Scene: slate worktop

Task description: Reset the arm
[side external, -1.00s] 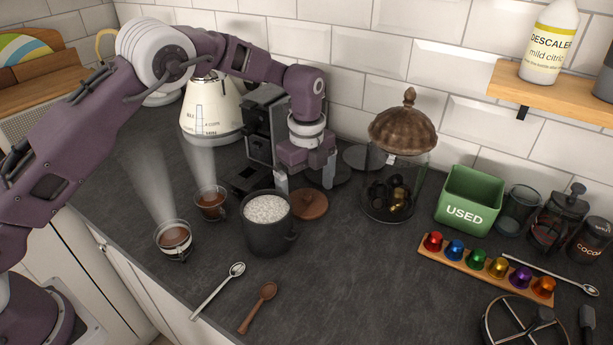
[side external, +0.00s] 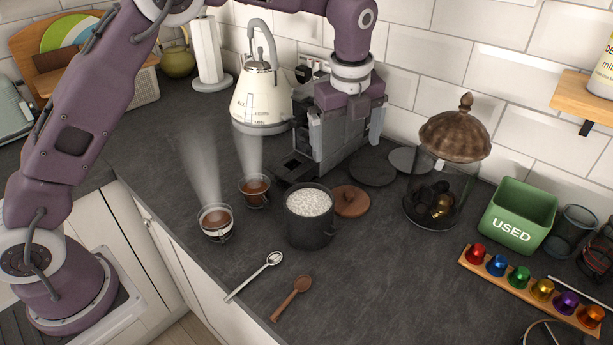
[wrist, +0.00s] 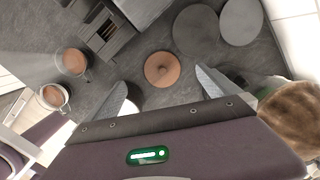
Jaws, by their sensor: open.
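My gripper (side external: 345,140) is open and empty, raised in front of the grey coffee machine (side external: 303,128) and high above the worktop. In the wrist view its two fingers (wrist: 163,92) stand apart with nothing between them. Below lies a round wooden lid (side external: 351,201) with a knob, which also shows in the wrist view (wrist: 162,70). A black mug-like pot (side external: 309,228) filled with white granules stands left of the lid. Its view from the wrist is mostly hidden by a finger.
Two steaming coffee cups (side external: 216,222) (side external: 256,190) stand left of the pot. A glass jar with a ribbed wooden dome (side external: 455,135) stands to the right. A green USED bin (side external: 517,214), a capsule rack (side external: 525,288) and two spoons (side external: 253,277) (side external: 291,298) are on the worktop.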

